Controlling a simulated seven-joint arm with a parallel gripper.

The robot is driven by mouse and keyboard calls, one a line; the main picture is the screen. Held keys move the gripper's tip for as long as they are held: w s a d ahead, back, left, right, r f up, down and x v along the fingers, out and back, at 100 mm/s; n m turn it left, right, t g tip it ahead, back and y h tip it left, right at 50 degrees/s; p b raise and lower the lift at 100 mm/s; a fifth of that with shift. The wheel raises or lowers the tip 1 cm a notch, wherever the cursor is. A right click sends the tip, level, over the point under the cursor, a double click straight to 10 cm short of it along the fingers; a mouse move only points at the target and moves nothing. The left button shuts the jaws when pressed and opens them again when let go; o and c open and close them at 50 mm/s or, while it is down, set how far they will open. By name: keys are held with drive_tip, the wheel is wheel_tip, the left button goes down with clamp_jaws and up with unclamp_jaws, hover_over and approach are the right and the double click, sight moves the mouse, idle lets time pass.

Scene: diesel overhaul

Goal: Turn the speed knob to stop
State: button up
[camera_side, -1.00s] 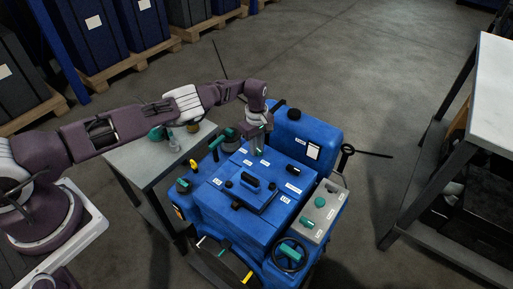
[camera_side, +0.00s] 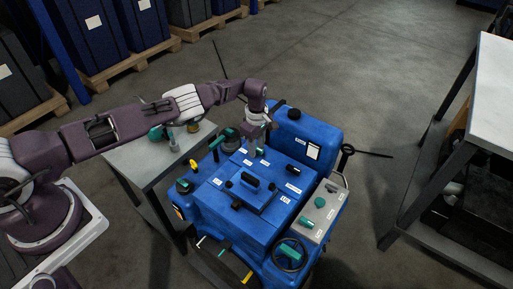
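The blue diesel machine (camera_side: 232,215) stands in the middle of the view. My gripper (camera_side: 254,147) points down over its back edge, near a small label. The fingers are too small to tell whether they are open or shut, or whether they touch anything. A grey panel (camera_side: 327,215) on the machine's right side carries a round teal knob (camera_side: 320,202) and a second teal control (camera_side: 306,222). My gripper is well to the left of these and behind them. I cannot read the labels, so which control is the speed knob is unclear.
A blue tank (camera_side: 306,137) stands just right of my gripper. A teal handle (camera_side: 215,150) rises to its left. A grey side table (camera_side: 150,160) holds small parts beneath my arm. A bench (camera_side: 497,95) stands at right, with open floor (camera_side: 380,70) behind the machine.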

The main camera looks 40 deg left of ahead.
drive_tip(key=shift+w+r, duration=0.15)
drive_tip(key=shift+r, duration=2.6)
